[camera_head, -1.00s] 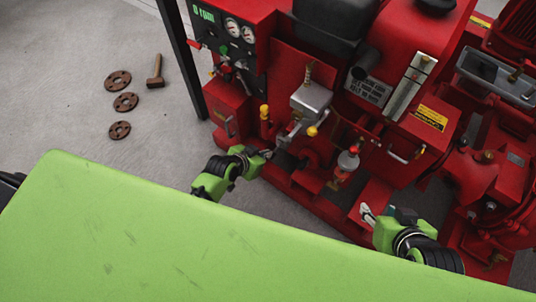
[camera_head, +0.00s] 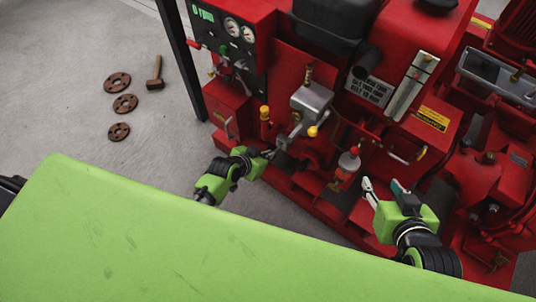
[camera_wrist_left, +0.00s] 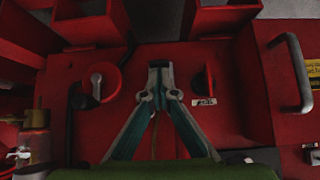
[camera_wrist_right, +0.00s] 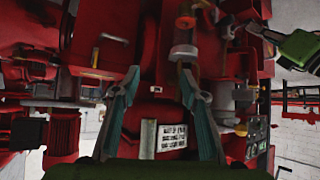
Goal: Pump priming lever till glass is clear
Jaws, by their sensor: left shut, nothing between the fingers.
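The red pumpset (camera_head: 300,60) stands ahead. A lever with a yellow knob (camera_head: 313,131) sticks out below a grey metal box on its front. A small glass bowl (camera_head: 342,177) with a red knob above it sits lower right of that lever; how clear its contents are is too small to tell. My left gripper (camera_head: 268,153) is shut and empty, below and left of the lever; its fingers meet in the left wrist view (camera_wrist_left: 160,72). My right gripper (camera_head: 381,186) is open and empty, right of the glass bowl; its fingers are apart in the right wrist view (camera_wrist_right: 158,72).
A yellow-topped post (camera_head: 265,113) stands left of the lever. A gauge panel (camera_head: 235,35) reading 0 rpm is at upper left. A handle (camera_head: 400,155) and more red machinery lie to the right. A hammer (camera_head: 155,72) and rusty flanges (camera_head: 125,103) lie on the open floor.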

